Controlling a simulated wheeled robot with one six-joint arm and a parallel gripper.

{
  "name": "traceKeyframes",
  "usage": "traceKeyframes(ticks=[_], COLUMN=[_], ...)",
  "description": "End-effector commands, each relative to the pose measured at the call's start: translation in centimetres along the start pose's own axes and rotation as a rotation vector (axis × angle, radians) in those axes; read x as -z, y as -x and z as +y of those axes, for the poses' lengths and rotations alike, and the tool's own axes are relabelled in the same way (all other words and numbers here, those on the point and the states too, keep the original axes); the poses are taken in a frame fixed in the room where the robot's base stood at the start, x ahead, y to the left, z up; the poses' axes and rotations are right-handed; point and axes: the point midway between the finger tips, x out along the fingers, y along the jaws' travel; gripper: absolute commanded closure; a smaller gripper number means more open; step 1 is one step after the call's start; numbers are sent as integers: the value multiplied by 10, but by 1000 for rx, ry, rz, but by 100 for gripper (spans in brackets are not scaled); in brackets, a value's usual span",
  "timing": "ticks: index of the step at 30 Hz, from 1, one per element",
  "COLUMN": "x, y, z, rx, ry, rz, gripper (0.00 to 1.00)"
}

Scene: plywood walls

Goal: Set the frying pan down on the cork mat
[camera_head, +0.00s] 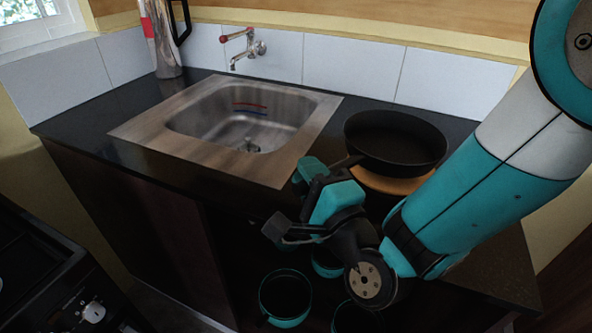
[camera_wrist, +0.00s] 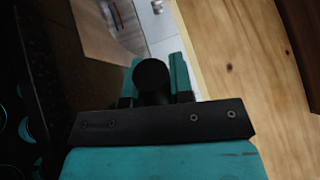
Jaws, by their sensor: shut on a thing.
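The black frying pan (camera_head: 398,145) is over the right part of the dark counter, upright and roughly level. The round cork mat (camera_head: 392,185) shows only as a tan edge below the front of the pan; the pan and my arm hide the rest. I cannot tell whether the pan touches the mat. My gripper (camera_head: 325,177) is at the pan's left front side, shut on its handle (camera_head: 347,163). In the wrist view, the dark rounded handle end (camera_wrist: 152,78) sits between the teal fingers of my gripper (camera_wrist: 155,88).
A steel sink (camera_head: 235,120) is set in the counter left of the pan, with a red-handled tap (camera_head: 245,45) on the tiled wall behind. A metal jug (camera_head: 163,35) stands at the back left. A dark stove (camera_head: 45,265) is at lower left.

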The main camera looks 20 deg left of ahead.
Motion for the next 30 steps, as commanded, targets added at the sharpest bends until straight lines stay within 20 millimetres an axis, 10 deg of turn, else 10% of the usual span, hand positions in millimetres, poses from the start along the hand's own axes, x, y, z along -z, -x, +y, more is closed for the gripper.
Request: traceKeyframes(ticks=[30], x=[4], y=[2], z=[16], rx=[7], ry=[5], rz=[1], gripper=[100])
